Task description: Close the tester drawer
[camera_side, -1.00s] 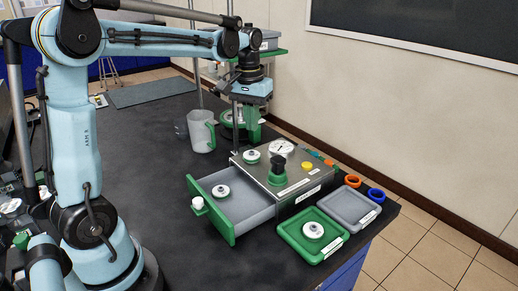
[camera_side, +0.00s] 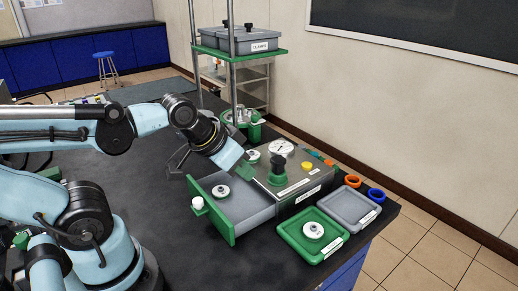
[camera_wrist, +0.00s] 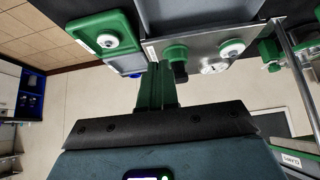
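The tester (camera_side: 300,185) is a metal box with a gauge, a black-topped green knob and a white disc on top. Its drawer (camera_side: 255,207), grey with a green front (camera_side: 211,212) and white knob (camera_side: 197,203), stands pulled out to the left. A white-and-grey disc (camera_side: 220,191) lies in it. My gripper (camera_side: 247,171) is low, above the back edge of the drawer by the tester's left end; contact cannot be told. In the wrist view its green fingers (camera_wrist: 157,88) lie close together with nothing visible between them. The tester (camera_wrist: 200,45) shows beyond them.
A green tray (camera_side: 289,231) with a disc and a grey tray (camera_side: 371,216) sit at the front right. Orange (camera_side: 353,181) and blue (camera_side: 376,195) rings lie behind them. A shelf rack (camera_side: 240,52) stands behind. The bench left of the drawer front is clear.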

